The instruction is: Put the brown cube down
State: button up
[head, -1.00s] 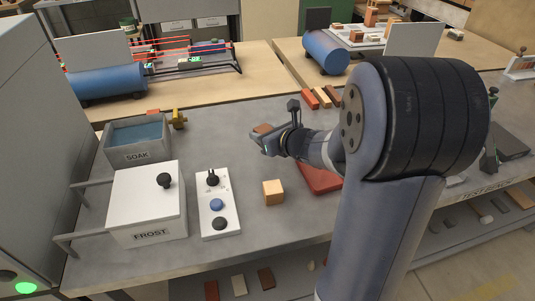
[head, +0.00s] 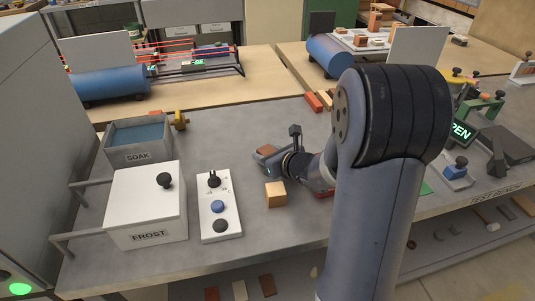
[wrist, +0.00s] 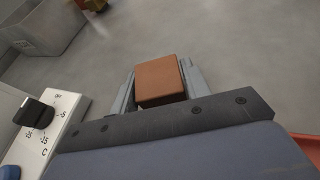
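The brown cube (head: 266,151) is between the fingers of my gripper (head: 262,161), low over the grey bench (head: 240,130). In the wrist view the brown cube (wrist: 161,81) fills the space between the two fingers of my gripper (wrist: 160,86), which is shut on it. I cannot tell whether its underside touches the bench. A lighter tan cube (head: 275,194) stands on the bench just in front of my gripper, apart from the brown one.
A white control panel with knobs (head: 219,205) lies left of my gripper. The FROST box (head: 146,202) and SOAK basin (head: 138,141) stand farther left. A red tray is mostly hidden behind my arm. The bench behind my gripper is clear.

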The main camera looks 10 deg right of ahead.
jog(key=o, duration=0.4)
jog(key=shift+c, duration=0.2)
jog(key=shift+r, duration=0.1)
jog(key=shift+s+r+p, duration=0.1)
jog(key=shift+r+p, duration=0.1)
jog(key=shift+p, duration=0.1)
jog(key=p+v, duration=0.1)
jog(key=v, duration=1)
jog(key=shift+s+d, duration=0.25)
jog(key=shift+s, duration=0.1)
jog(key=x, duration=0.4)
jog(key=b+x, duration=0.1)
jog(key=x, duration=0.3)
jog(key=b+x, duration=0.1)
jog(key=x, duration=0.3)
jog(key=shift+a+f, duration=0.1)
jog(key=shift+f, duration=0.25)
jog(key=shift+r+p, duration=0.55)
jog(key=shift+r, duration=0.65)
